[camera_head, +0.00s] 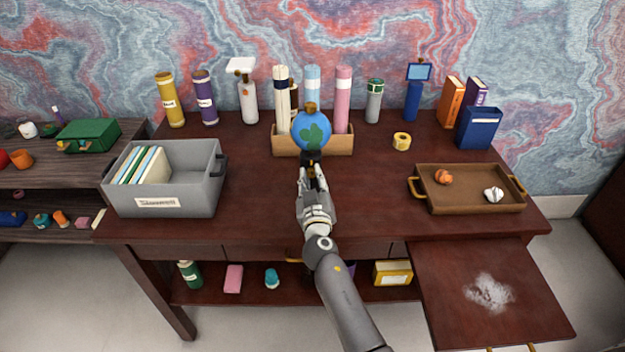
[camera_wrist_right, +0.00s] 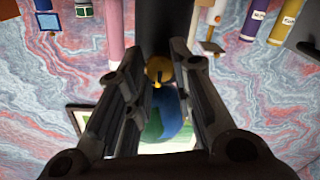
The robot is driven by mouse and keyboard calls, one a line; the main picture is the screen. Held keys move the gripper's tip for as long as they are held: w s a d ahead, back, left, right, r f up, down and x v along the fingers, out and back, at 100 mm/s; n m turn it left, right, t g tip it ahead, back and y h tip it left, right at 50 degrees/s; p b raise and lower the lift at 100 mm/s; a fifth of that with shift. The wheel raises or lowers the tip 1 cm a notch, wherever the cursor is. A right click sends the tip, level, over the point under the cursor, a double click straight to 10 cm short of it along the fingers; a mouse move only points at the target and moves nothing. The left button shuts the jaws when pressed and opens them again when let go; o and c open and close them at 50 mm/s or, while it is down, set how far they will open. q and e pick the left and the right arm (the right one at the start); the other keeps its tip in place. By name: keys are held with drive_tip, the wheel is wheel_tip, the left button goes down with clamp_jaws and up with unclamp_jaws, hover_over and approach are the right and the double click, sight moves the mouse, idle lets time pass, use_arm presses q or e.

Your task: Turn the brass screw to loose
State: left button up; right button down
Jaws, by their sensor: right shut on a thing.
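A blue and green globe (camera_head: 311,131) stands near the middle of the desk, with a small brass piece on its top (camera_head: 310,107). My right gripper (camera_head: 311,168) reaches in from the front, just below the ball. In the right wrist view, which is upside down, the brass screw (camera_wrist_right: 158,70) is between the fingertips of my right gripper (camera_wrist_right: 157,66), which is shut on it. Part of the globe's ball (camera_wrist_right: 167,113) shows past the fingers. In the head view the gripper hides the held screw. My left gripper is not in view.
A wooden box (camera_head: 340,146) with rolls stands close behind the globe. A grey bin (camera_head: 200,190) with folders is at left, a brown tray (camera_head: 470,203) at right, and a yellow tape roll (camera_head: 402,141) behind the tray. Bare desk lies on both sides of my right arm.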

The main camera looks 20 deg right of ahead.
drive_tip(key=n+b, duration=0.1)
drive_tip(key=n, duration=0.3)
drive_tip(key=shift+f, duration=0.15)
drive_tip(key=n, duration=0.5)
drive_tip(key=shift+n, duration=0.4)
drive_tip(key=n, duration=0.3)
drive_tip(key=shift+n, duration=0.3)
drive_tip(key=shift+n+p, duration=0.3)
drive_tip(key=shift+n, duration=1.6)
drive_tip(key=c, duration=1.2)
unclamp_jaws()
